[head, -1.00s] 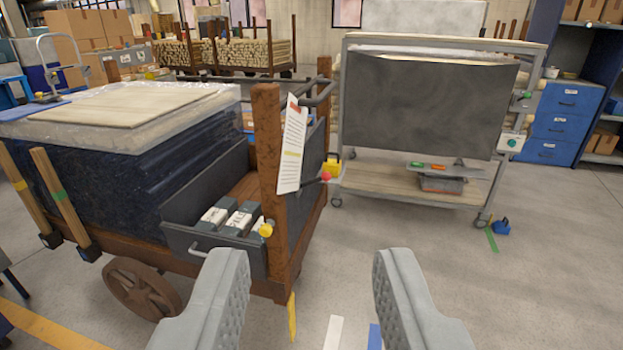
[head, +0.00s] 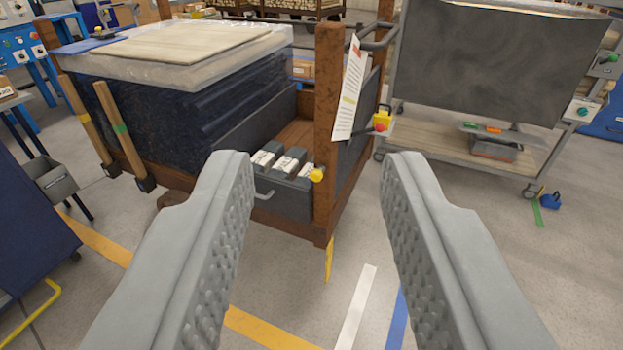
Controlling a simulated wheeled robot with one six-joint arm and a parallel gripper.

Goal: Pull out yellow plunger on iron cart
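A brown wooden cart (head: 325,110) with dark iron side panels and rails stands ahead. A small round yellow plunger knob (head: 316,174) sticks out low beside its front corner post, at the right end of a dark drawer-like bin (head: 289,203). My gripper (head: 318,165) is open and empty, with one grey finger on each side of the picture. The knob shows between the fingertips, beyond them, and I see no contact. The knob's shaft is hidden.
A paper sheet (head: 350,88) hangs on the post. A yellow box with a red button (head: 381,121) is on the cart's right side. A grey trolley (head: 455,137) stands at right. Two wooden handles (head: 121,130) lean at left. Floor before the cart is clear.

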